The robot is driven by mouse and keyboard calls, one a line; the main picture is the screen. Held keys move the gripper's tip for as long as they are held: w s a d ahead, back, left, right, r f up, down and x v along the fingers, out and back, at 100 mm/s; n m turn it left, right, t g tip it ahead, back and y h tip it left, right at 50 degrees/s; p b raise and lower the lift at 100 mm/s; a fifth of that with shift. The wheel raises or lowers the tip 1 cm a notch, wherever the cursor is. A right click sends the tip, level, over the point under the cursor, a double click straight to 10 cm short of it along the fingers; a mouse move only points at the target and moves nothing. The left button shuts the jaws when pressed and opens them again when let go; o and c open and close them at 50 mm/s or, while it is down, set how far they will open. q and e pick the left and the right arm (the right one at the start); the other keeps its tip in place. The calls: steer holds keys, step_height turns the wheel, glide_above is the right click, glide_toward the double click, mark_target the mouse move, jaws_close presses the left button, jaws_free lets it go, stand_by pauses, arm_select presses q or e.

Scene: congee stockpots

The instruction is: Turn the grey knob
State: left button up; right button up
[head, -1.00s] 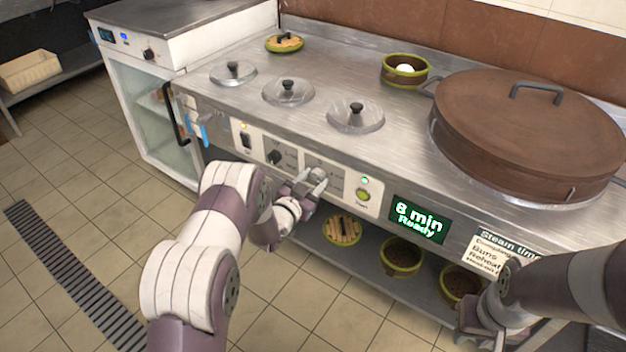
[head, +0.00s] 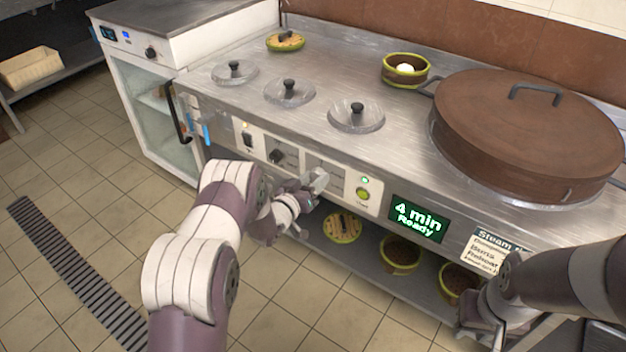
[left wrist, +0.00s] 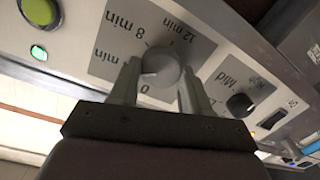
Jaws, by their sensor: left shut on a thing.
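The grey knob (left wrist: 160,68) sits on the timer panel, with 0, 8 min and 12 min marks around it in the left wrist view. My left gripper (left wrist: 155,88) is shut on the knob, one finger on each side. In the head view my left gripper (head: 313,184) is at the stove's front panel and partly hides the knob. The green display (head: 418,217) reads "4 min Ready". My right gripper (head: 482,322) is low at the right, in front of the lower shelf; its fingers are too unclear to judge.
A black knob (head: 277,156) is left of the grey knob, and a green button (head: 362,194) is to its right. A large brown lid (head: 530,130) covers the right of the steel top. Brown bowls (head: 400,254) stand on the shelf below.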

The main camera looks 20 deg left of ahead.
stand_by(0.3)
arm_select(q)
steer(key=o, duration=1)
steer(key=shift+o, duration=0.2)
steer(key=shift+s+a+r, duration=0.1)
steer(key=shift+s+a, duration=0.1)
steer(key=shift+s, duration=0.2)
steer(key=f+p+v, duration=0.1)
steer(key=p+v, duration=0.2)
steer(key=v, duration=0.8)
steer(key=shift+s+r, duration=0.4)
steer(key=shift+a, duration=0.15)
